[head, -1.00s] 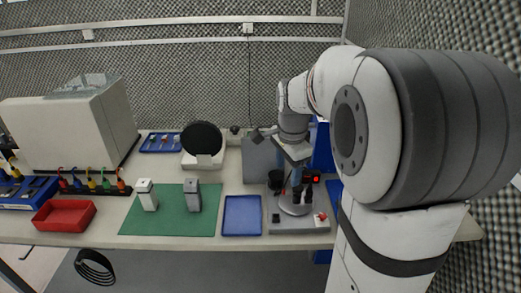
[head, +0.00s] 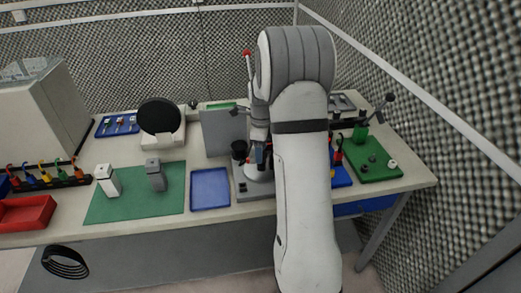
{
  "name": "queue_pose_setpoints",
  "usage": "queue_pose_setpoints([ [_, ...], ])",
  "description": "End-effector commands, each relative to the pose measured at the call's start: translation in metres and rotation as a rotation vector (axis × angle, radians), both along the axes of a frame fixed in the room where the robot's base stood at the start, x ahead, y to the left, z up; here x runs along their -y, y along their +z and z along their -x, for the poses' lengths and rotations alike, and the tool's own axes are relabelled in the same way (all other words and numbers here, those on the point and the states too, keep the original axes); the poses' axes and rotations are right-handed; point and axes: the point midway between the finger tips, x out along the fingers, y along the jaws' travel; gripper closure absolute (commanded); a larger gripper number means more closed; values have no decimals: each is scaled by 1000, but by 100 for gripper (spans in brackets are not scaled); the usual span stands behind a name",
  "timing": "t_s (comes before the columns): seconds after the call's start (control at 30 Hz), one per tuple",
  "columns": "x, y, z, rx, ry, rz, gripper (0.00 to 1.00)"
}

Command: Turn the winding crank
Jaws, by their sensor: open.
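My gripper (head: 261,158) points down over the grey base unit (head: 244,190), above its pale round disc (head: 257,174). It is small and partly hidden by my arm, and I cannot see whether it touches anything. I cannot tell for certain which part is the winding crank. A black lever with a dark ball end (head: 389,98) rises at the right from a green board (head: 374,165). My arm hides the right part of the grey unit.
A blue tray (head: 210,189) lies left of the grey unit. A green mat (head: 130,207) holds two small blocks, one white (head: 107,184) and one grey (head: 155,178). A grey panel (head: 222,132) stands behind. A foam wall (head: 440,110) bounds the right side.

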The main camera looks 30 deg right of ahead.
Motion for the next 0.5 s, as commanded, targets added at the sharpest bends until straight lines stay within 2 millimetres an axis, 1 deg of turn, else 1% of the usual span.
queue_pose_setpoints([
  [0.1, 0, -7, 0, -1, 0, -1, 42],
  [0.37, 0, -9, 1, 0, 0, 0, 42],
  [0.5, 0, -9, 1, 0, 0, 0, 53],
])
